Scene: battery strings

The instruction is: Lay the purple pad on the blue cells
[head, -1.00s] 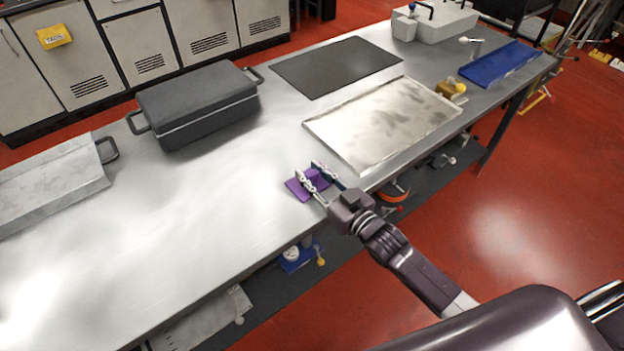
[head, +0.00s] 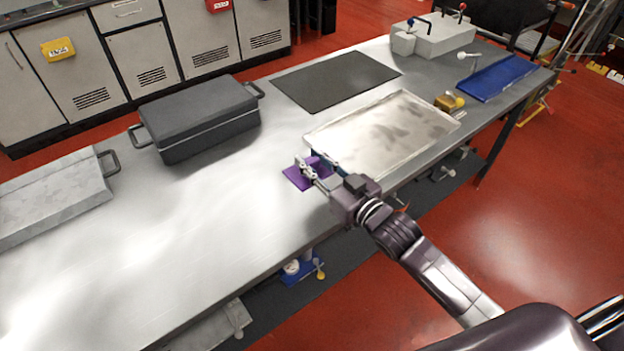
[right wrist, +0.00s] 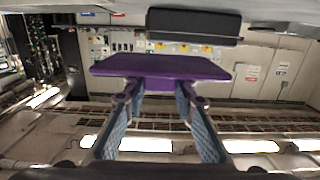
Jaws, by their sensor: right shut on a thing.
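The purple pad (head: 292,178) is over the near edge of the metal bench, just left of the shallow metal tray. My right gripper (head: 314,169) reaches in from the lower right and is shut on the pad. In the right wrist view the pad (right wrist: 160,68) lies across the tips of my right gripper (right wrist: 160,97), its broad face roughly edge-on. Its exact height above the bench is hard to tell. I cannot make out any blue cells in these views. My left gripper is not in view.
The shallow metal tray (head: 350,165) lies right of the pad. A dark mat (head: 335,80) lies behind it. A dark lidded case (head: 200,115) and a grey case (head: 50,200) stand left. A blue tray (head: 497,78) lies far right. The bench's left front is clear.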

